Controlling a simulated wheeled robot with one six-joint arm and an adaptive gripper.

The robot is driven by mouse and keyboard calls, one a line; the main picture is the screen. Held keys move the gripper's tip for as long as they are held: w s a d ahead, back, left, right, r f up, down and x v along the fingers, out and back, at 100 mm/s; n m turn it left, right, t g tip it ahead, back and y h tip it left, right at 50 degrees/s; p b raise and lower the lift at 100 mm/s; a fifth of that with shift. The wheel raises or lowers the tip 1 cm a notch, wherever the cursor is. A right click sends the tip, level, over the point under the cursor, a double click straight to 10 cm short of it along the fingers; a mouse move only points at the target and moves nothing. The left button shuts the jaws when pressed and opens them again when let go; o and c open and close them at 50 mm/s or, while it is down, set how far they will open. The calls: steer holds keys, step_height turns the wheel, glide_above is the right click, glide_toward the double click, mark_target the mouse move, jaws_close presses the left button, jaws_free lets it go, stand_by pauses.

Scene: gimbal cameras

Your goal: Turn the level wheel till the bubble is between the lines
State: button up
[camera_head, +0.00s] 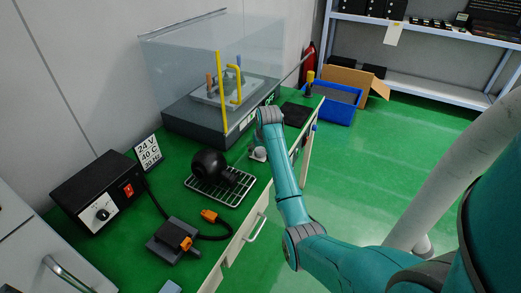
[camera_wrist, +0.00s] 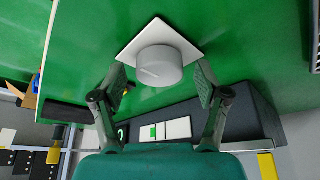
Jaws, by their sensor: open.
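A pale round wheel with a line on its face (camera_wrist: 160,67) stands on a white square plate (camera_wrist: 190,47) in the wrist view. It also shows as a small pale knob (camera_head: 259,153) at the table's edge in the head view. My gripper (camera_wrist: 162,80) is open, one finger on each side of the wheel; whether either finger touches it I cannot tell. A dark base (camera_wrist: 250,112) with a white panel bearing a green patch (camera_wrist: 165,130) shows below the wheel in the wrist view. I cannot make out a bubble or lines.
A clear cover (camera_head: 190,65) with yellow bars stands over the dark base. A black round device (camera_head: 208,166) sits on a wire rack (camera_head: 232,199). A blue bin (camera_head: 338,108) stands behind.

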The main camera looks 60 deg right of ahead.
steer(key=c, duration=1.2)
steer(key=shift+o, duration=0.2)
steer(key=shift+n, duration=0.3)
steer(key=n+y, duration=0.1)
steer(key=n, duration=0.3)
steer(key=shift+s+d+n+t+y, duration=0.1)
steer(key=shift+d+n+t+y, duration=0.05)
steer(key=shift+n+t+y, duration=0.2)
steer(key=n+y, duration=0.2)
steer(key=n, duration=0.3)
steer(key=shift+d, duration=0.1)
steer(key=n+y, duration=0.2)
steer(key=n, duration=0.2)
steer(key=shift+n, duration=0.35)
steer(key=n+g, duration=0.1)
steer(key=n, duration=0.1)
steer(key=n+y, duration=0.1)
steer(key=n, duration=0.1)
steer(key=shift+d+n+g, duration=0.1)
steer(key=shift+n+g, duration=0.25)
steer(key=shift+n, duration=0.05)
